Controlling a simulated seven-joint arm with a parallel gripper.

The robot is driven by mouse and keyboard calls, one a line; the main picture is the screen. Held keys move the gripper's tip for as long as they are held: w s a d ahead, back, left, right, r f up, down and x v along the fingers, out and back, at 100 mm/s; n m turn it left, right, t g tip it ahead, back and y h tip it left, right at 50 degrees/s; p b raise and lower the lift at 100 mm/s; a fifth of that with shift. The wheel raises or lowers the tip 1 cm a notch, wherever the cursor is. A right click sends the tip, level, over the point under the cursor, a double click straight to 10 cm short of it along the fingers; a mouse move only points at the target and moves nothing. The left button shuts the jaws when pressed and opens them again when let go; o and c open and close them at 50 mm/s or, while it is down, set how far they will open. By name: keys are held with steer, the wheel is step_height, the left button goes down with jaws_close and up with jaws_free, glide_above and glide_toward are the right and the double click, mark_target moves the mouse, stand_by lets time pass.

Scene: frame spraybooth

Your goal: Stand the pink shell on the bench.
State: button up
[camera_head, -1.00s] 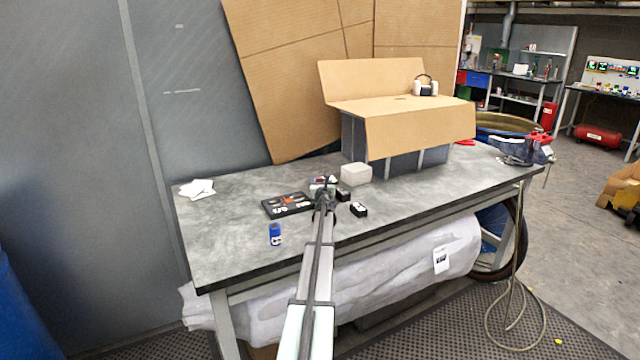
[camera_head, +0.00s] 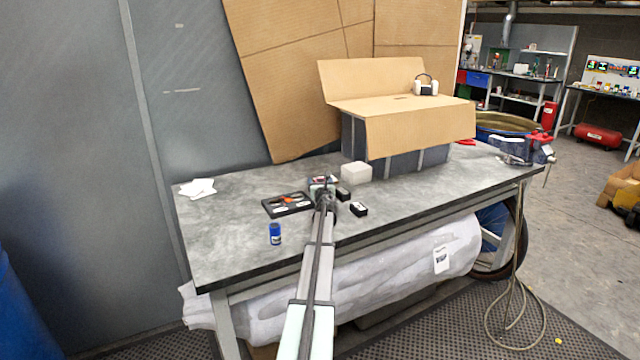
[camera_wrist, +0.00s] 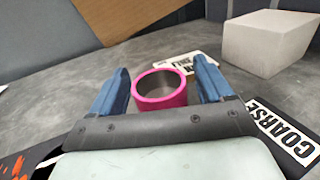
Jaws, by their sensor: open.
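The pink shell (camera_wrist: 160,91) is a short hollow ring with a dark inside, seen in the wrist view. Its open end faces up toward the camera, and its lower part is hidden behind my gripper's palm. My gripper (camera_wrist: 162,68) is open, with one blue finger to the left of the shell and one to the right. Gaps show between the shell and both fingers. In the head view my gripper (camera_head: 323,183) is low over the bench (camera_head: 232,225), and my arm largely hides the shell there.
A pale block (camera_head: 356,172) and two small black blocks, one of them here (camera_head: 359,209), stand right of my gripper. A black tray (camera_head: 287,212) is to the left, and a blue can (camera_head: 275,234) is nearer the front edge. A cardboard-topped box (camera_head: 400,115) fills the back. The bench's left part is mostly clear.

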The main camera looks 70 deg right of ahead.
steer(key=shift+r, duration=0.15)
steer(key=v, duration=1.2)
steer(key=shift+w, duration=0.1)
